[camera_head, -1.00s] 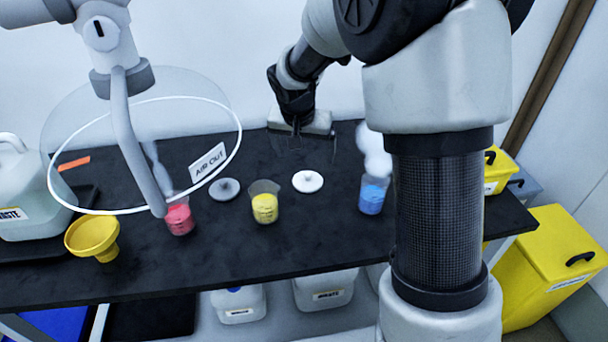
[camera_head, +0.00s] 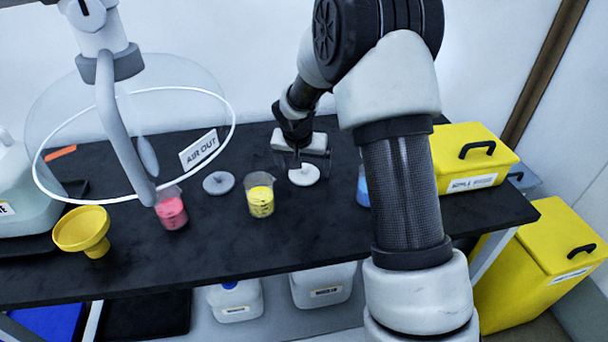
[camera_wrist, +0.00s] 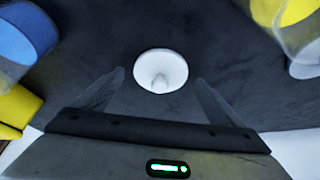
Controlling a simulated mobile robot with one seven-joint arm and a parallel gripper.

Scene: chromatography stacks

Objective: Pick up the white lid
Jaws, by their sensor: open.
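The white lid (camera_head: 304,175) is a round disc with a small knob, lying on the black table to the right of the yellow beaker. In the wrist view the white lid (camera_wrist: 160,71) lies ahead of and between the two fingertips, with its knob showing. My gripper (camera_head: 296,160) is just above and behind the lid in the head view. In the wrist view my gripper (camera_wrist: 160,82) has its fingers spread wide with nothing between them. The exact height of the fingertips above the lid is hard to tell.
A yellow-filled beaker (camera_head: 261,197), a grey lid (camera_head: 218,183) and a red-filled beaker (camera_head: 171,209) stand to the left. A blue-filled beaker (camera_head: 363,188) is partly behind my arm. A yellow funnel (camera_head: 82,230) and yellow boxes (camera_head: 470,160) stand farther out.

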